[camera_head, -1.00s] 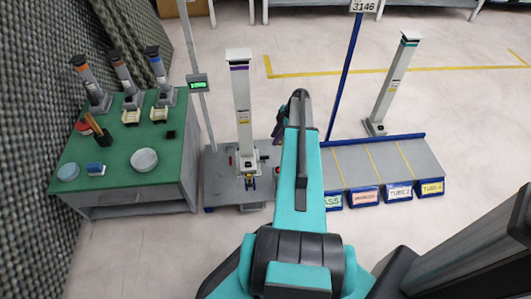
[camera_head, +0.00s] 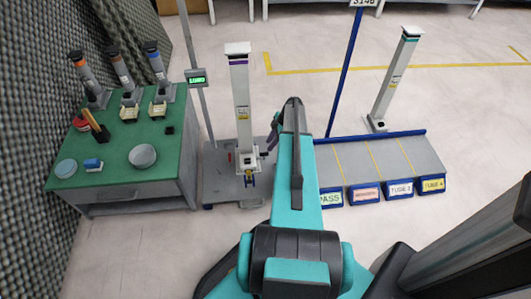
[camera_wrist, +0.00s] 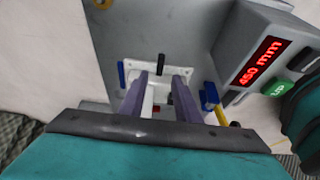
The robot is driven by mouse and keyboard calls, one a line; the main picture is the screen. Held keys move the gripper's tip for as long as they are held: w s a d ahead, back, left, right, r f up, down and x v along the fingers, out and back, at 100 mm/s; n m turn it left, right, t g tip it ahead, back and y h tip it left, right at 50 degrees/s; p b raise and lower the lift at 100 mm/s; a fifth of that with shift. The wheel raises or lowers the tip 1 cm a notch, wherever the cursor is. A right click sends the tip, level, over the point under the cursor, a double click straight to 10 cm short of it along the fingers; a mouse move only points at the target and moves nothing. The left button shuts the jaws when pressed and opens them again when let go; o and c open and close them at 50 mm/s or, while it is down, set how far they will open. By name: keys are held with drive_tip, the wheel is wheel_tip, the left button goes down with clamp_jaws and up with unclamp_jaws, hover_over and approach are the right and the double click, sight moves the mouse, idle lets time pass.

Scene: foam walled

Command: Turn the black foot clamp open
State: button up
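A tall white column (camera_head: 241,100) stands on a grey base plate (camera_head: 222,185). In the wrist view its white foot plate (camera_wrist: 133,68) is beyond my fingers. A black upright lever, seemingly the black foot clamp (camera_wrist: 161,62), stands at the far side of the foot plate, a little beyond and between the fingertips. My gripper (camera_wrist: 161,76) is open, with its two purple fingers apart and not touching the lever. In the head view my gripper (camera_head: 272,137) is just right of the column, partly hidden by my arm. Blue levers (camera_wrist: 122,74) (camera_wrist: 208,75) flank the foot plate.
A green-topped bench (camera_head: 115,165) with small columns and bowls is at left. A sloped grey rack (camera_head: 350,162) with labelled bins and a blue pole are at right.

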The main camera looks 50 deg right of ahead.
sight(264, 153)
drive_tip(key=shift+b+x, duration=0.75)
drive_tip(key=shift+x, duration=2.7)
drive_tip(key=shift+s, duration=0.1)
clamp_jaws()
drive_tip(key=shift+a, duration=0.1)
